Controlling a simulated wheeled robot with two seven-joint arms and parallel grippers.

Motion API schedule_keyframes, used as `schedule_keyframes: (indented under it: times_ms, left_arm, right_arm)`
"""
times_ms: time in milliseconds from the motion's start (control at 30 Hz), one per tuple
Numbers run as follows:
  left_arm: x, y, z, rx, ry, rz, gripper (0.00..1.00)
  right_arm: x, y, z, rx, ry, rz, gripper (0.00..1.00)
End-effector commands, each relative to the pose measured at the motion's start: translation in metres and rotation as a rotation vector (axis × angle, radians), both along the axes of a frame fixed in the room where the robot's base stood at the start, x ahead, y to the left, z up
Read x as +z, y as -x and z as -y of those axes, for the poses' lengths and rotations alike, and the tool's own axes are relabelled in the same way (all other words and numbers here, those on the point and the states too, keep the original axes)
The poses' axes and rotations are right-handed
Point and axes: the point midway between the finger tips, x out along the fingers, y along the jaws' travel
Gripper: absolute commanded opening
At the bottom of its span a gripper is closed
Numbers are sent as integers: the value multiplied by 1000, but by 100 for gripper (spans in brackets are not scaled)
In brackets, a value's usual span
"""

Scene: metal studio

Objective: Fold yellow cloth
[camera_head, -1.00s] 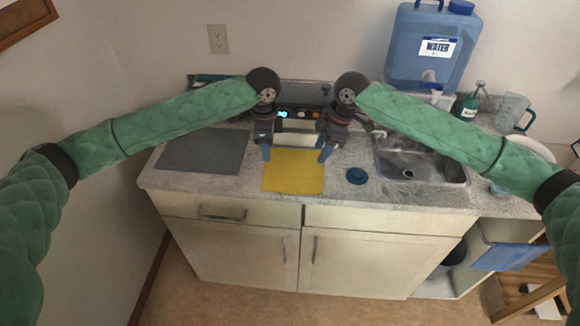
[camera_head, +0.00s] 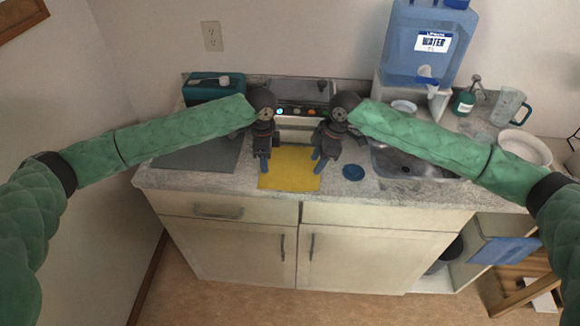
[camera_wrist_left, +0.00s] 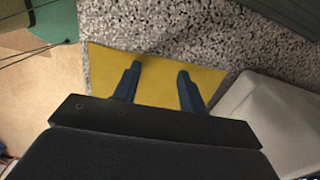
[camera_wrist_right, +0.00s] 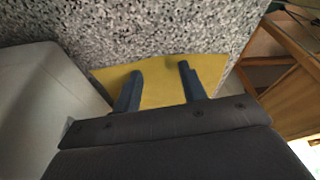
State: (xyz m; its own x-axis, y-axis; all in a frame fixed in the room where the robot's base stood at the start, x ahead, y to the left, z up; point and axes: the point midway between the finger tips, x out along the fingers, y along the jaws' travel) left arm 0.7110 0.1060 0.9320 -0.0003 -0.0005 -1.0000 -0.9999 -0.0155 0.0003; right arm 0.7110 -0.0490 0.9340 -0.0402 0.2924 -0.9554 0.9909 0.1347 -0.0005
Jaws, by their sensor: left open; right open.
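The yellow cloth (camera_head: 290,176) lies flat and spread out on the speckled countertop, near its front edge. My left gripper (camera_head: 262,172) is over the cloth's left part with its blue fingers pointing down. In the left wrist view its fingers (camera_wrist_left: 160,78) are apart with cloth showing between them. My right gripper (camera_head: 322,162) is over the cloth's right part. In the right wrist view its fingers (camera_wrist_right: 160,78) are also apart, with yellow between them. I cannot tell whether the fingertips touch the cloth. The cloth's far edge is partly behind the grippers.
A grey mat (camera_head: 205,156) lies left of the cloth. A blue water jug (camera_head: 425,48), a green bottle (camera_head: 464,102) and a clear pitcher (camera_head: 508,105) stand at the back right.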

Motion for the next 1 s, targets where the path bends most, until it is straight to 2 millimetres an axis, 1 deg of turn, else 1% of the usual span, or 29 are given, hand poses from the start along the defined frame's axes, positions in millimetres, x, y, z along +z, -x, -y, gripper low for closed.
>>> schedule_keyframes:
  times_ms: [33,67,467,867,1000]
  left_arm:
    - [-3,0,0,0,0,0,42]
    - [-1,0,0,0,0,0,39]
    - [-2,0,0,0,0,-1,0]
    - [-2,0,0,0,0,-1,0]
    - [1,0,0,0,0,-1,0]
  right_arm:
    - [-3,0,0,0,0,0,42]
    - [-1,0,0,0,0,0,39]
    - [-2,0,0,0,0,-1,0]
    - [-2,0,0,0,1,-1,0]
    - [1,0,0,0,1,-1,0]
